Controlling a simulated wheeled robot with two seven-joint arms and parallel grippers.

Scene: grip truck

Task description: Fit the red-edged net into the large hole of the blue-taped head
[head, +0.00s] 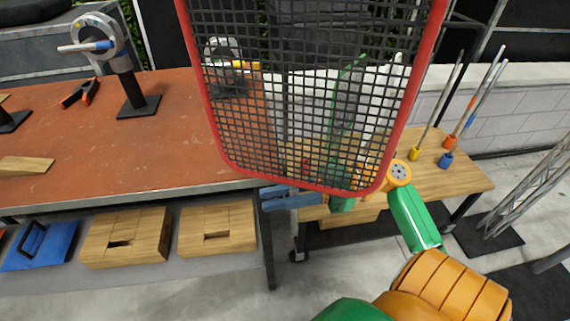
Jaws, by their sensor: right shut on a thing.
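The red-edged net (320,110) is a flat dark mesh in a red frame, held upright close to my camera. Its top runs out of the head view. My right gripper (284,196) is at the net's lower edge and shut on it; the exact grip is partly hidden. The blue-taped head (98,43) is a round grey head with an open hole and a rod with blue tape. It stands on a black post at the left, well apart from the net. My left gripper is not in view.
The red-brown workbench (180,150) carries an orange clamp (79,93). Another head with yellow tape (225,60) shows through the mesh. Wooden boxes (218,229) and a blue case (40,246) lie below. A wooden table (455,175) at right holds upright rods.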

